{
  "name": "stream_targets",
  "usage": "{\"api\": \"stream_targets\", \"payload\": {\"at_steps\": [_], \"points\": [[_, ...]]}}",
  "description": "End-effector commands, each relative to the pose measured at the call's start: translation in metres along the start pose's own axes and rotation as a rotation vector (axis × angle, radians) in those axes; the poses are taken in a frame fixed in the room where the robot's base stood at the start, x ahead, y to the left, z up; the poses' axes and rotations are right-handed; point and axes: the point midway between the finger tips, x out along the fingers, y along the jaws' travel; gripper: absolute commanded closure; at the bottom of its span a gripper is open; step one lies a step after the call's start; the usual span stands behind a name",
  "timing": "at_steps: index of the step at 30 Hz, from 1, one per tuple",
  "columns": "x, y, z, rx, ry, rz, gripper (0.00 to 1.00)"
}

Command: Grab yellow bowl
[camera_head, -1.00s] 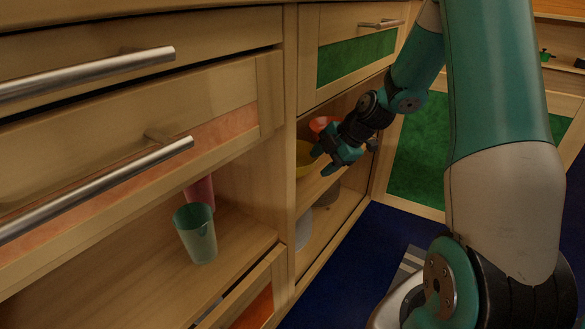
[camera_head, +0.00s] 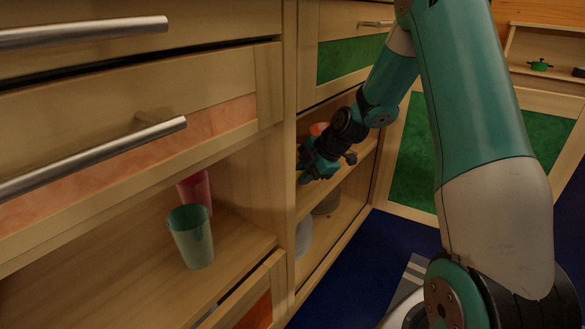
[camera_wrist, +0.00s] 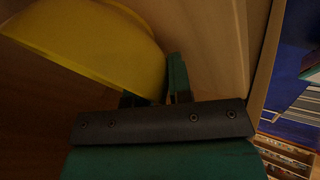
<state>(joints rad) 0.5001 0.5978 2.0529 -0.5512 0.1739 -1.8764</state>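The yellow bowl (camera_wrist: 95,45) fills the upper left of the wrist view, right at my gripper. In the head view my gripper and arm hide it. My gripper (camera_head: 303,167) is inside the open shelf of the cabinet, its fingers apart in the head view. In the wrist view one teal finger of my gripper (camera_wrist: 155,85) stands just right of the bowl's edge. The other finger is mostly hidden by the bowl. I cannot tell whether either finger touches it.
A red-orange item (camera_head: 318,128) shows behind my gripper on the same shelf. Grey items, one a grey bowl (camera_head: 327,203), stand on the shelf below. A cabinet post (camera_head: 289,150) is close left of my gripper. Green (camera_head: 191,236) and red (camera_head: 196,188) cups stand in the left compartment.

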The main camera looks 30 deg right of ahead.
Motion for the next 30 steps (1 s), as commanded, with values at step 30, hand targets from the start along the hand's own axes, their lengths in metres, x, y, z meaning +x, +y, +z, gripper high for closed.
{"api": "stream_targets", "payload": {"at_steps": [30], "points": [[-0.047, 0.003, -0.001, 0.008, -0.001, 0.002, 1.0]]}}
